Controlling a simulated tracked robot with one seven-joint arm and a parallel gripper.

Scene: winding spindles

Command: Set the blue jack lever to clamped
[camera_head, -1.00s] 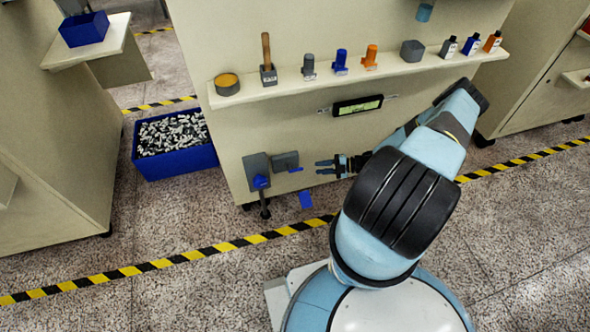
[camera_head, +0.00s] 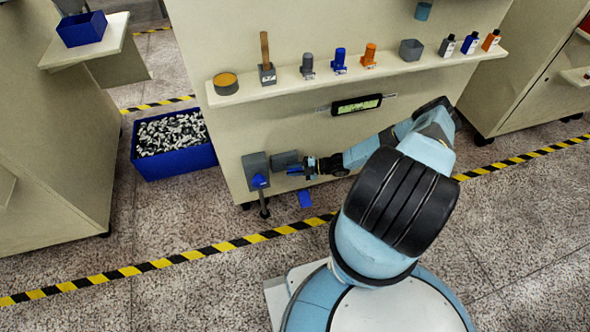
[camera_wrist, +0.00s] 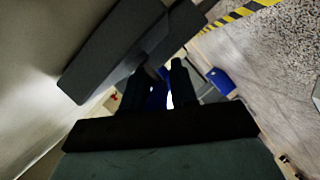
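A small dark grey block (camera_head: 283,158) is mounted low on the beige cabinet front. A short blue lever (camera_head: 294,171) sticks out just below it, partly covered by my gripper. My gripper (camera_head: 297,169) is at this lever, coming from the right. In the wrist view, the two dark fingers (camera_wrist: 159,88) stand apart, with blue (camera_wrist: 157,97) showing between them; contact cannot be told. The dark block (camera_wrist: 112,50) lies close to the fingers there. To the left, a larger grey block (camera_head: 255,164) bears another blue part (camera_head: 259,181) and a dark rod hanging down.
A blue tag (camera_head: 305,199) hangs low beside the rod. A shelf (camera_head: 300,82) with several small items runs above, and a small display (camera_head: 357,105) sits under it. A blue bin (camera_head: 178,165) of small parts stands on the floor at left.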

